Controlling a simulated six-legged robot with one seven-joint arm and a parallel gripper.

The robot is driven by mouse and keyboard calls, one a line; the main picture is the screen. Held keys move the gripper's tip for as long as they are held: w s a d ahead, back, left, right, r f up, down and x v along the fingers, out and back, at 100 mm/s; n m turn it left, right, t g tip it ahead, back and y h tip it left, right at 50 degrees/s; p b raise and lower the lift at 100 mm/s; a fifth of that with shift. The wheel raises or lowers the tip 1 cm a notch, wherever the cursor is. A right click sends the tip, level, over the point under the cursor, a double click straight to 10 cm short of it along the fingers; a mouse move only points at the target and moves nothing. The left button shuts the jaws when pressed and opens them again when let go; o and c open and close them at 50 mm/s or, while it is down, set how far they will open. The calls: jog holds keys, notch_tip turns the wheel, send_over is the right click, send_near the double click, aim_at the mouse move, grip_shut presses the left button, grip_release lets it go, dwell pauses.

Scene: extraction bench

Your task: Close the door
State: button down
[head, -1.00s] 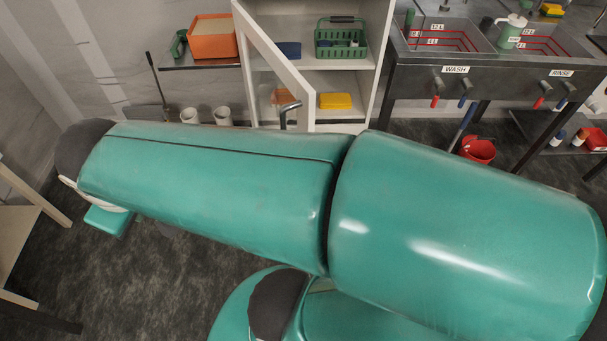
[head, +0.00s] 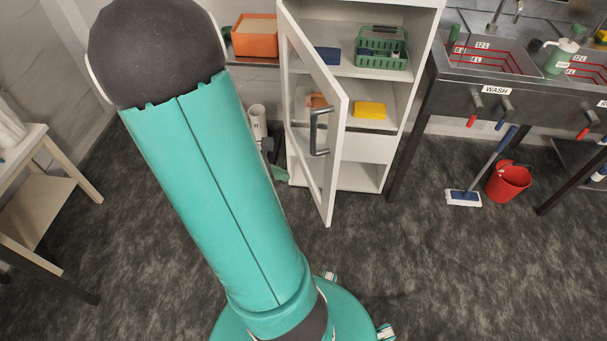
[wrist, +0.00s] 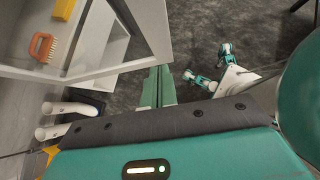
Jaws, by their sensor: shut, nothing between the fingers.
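The white framed door (head: 333,165) of the cabinet stands wide open in the head view, hinged on the cabinet's left side and jutting toward me. Its grey bar handle (head: 314,132) is near the free edge. My gripper is mostly hidden behind my arm in the head view; a green part shows low, left of the door. In the wrist view my gripper (wrist: 158,88) has its green fingers together, empty, pointing down near the white door frame (wrist: 150,25). I cannot tell whether they touch it.
The open white cabinet (head: 410,100) holds a green caddy (head: 381,47), a yellow sponge (head: 369,110) and a blue item. An orange box (head: 254,36) sits on a shelf at left. A sink bench, red bucket (head: 508,181) and mop stand right. Floor before the cabinet is clear.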

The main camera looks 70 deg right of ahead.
aim_at(328, 182)
jog(key=x, duration=0.4)
jog(key=s+r+x, duration=0.1)
jog(key=x, duration=0.6)
jog(key=shift+s+d, duration=0.4)
jog(key=shift+d, duration=0.15)
jog(key=shift+s+d, duration=0.35)
jog(key=shift+d, duration=0.1)
